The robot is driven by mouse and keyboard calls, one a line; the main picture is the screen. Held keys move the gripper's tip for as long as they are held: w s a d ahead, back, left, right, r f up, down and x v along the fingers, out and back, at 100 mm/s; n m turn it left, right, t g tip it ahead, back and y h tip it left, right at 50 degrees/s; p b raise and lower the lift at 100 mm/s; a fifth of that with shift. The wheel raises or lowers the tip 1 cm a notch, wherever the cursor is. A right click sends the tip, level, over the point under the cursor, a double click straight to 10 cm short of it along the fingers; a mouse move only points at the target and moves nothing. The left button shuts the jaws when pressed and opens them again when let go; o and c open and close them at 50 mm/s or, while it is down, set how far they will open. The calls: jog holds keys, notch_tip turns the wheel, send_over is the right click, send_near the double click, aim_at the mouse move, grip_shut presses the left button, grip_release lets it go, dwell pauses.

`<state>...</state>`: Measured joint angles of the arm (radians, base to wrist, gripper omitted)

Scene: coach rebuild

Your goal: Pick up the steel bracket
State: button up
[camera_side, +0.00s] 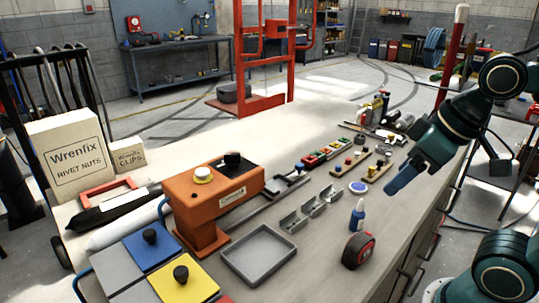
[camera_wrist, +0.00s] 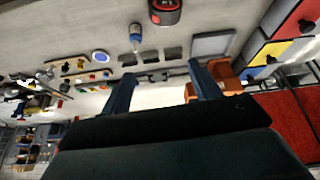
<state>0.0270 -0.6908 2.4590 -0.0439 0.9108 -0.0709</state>
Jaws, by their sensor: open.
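Three grey steel brackets stand in a row on the workbench in the side view: a near one (camera_side: 290,221), a middle one (camera_side: 313,206) and a far one (camera_side: 330,193). They also show small in the wrist view, with the middle bracket (camera_wrist: 150,54) among them. I cannot tell which one the task means. My gripper (camera_side: 392,188) is above the right part of the bench, to the right of the brackets and apart from them. In the wrist view its blue fingers (camera_wrist: 162,69) are spread with nothing between them.
A blue bottle (camera_side: 357,215), a tape measure (camera_side: 359,250) and a round blue-and-white disc (camera_side: 358,187) stand near the brackets. A grey tray (camera_side: 236,270) and an orange press (camera_side: 205,205) are to the left. Wooden racks (camera_side: 349,163) lie behind.

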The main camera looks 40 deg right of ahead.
jog(key=w+d+f+n+g+y, duration=0.1)
jog(key=w+d+f+n, duration=0.1)
jog(key=w+n, duration=0.3)
jog(key=w+d+f+n+g+y, duration=0.2)
jog(key=w+d+n, duration=0.2)
jog(key=w+n, duration=0.2)
jog(key=w+d+f+n+g+y, duration=0.1)
jog(key=w+d+n, duration=0.3)
jog(key=w, duration=0.5)
jog(key=shift+w+f+n+g, duration=0.25)
jog(key=shift+f+n+g, duration=0.45)
jog(key=shift+f+n, duration=0.25)
send_near(312, 210)
jog(key=shift+x, duration=0.75)
jog(key=shift+d+f, duration=0.1)
jog(key=shift+x, duration=2.5)
